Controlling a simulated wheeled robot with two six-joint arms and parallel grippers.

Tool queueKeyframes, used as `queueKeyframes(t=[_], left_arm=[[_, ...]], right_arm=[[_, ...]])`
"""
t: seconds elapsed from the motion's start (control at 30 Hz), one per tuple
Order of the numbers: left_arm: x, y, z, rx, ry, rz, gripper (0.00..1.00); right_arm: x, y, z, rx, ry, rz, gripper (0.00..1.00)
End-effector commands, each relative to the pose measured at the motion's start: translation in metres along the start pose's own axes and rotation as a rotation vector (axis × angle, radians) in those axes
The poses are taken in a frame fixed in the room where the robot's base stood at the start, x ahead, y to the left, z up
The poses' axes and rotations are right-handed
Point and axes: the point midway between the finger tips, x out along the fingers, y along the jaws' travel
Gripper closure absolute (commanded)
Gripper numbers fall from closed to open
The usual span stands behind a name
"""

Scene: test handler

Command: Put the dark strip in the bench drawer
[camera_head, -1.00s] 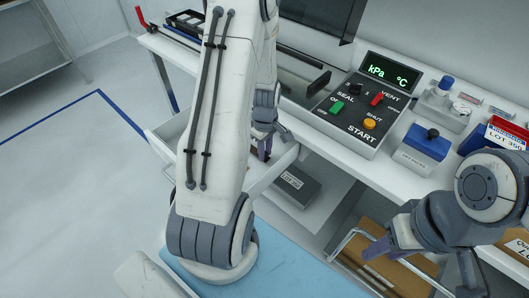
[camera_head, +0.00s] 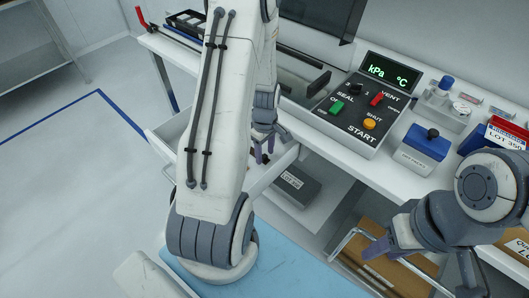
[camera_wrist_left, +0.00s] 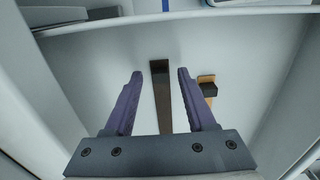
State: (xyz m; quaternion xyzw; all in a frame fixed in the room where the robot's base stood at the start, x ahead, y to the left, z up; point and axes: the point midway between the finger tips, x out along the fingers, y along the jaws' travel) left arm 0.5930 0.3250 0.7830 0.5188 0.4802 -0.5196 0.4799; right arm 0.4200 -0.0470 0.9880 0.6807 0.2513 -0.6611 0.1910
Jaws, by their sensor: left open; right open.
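The bench drawer (camera_head: 285,163) is pulled out under the bench, with my left arm across much of it. In the left wrist view, the dark strip (camera_wrist_left: 161,95) lies on the pale drawer floor (camera_wrist_left: 235,50), between and below my gripper's spread fingers. My left gripper (camera_head: 264,152) is open over the drawer; its fingers also show in the left wrist view (camera_wrist_left: 160,76). I cannot make out the strip in the head view. My right gripper (camera_head: 422,270) is open and empty at the lower right, in front of the bench.
A small orange-brown piece with a black block (camera_wrist_left: 207,88) lies in the drawer right of the strip. A grey labelled box (camera_head: 297,184) sits below the bench. The control panel (camera_head: 355,115) and blue block (camera_head: 426,148) stand on top. A brown labelled box (camera_head: 385,270) is near my right gripper.

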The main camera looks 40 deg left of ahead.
Motion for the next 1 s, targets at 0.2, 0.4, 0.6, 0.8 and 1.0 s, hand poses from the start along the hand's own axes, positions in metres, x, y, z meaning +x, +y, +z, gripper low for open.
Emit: queueKeyframes(t=[0.2, 0.4, 0.6, 0.8, 1.0], left_arm=[[-0.043, 0.001, -0.001, 0.0, 0.004, 0.007, 0.44], [-0.085, 0.001, -0.001, 0.0, 0.003, 0.006, 0.44], [-0.11, 0.0, 0.0, 0.0, 0.001, 0.003, 0.44], [-0.116, 0.0, 0.0, 0.0, 0.001, 0.001, 0.44], [-0.131, 0.006, 0.039, 0.196, 0.0, 0.011, 0.44]], right_arm=[[-0.002, 0.0, 0.0, 0.0, 0.0, 0.0, 0.55], [-0.005, 0.0, 0.0, 0.0, 0.0, 0.0, 0.55], [-0.006, 0.0, 0.0, 0.0, 0.0, 0.0, 0.55], [-0.006, 0.0, 0.0, 0.0, 0.0, 0.0, 0.55], [-0.006, 0.0, 0.0, 0.0, 0.0, 0.0, 0.55]])
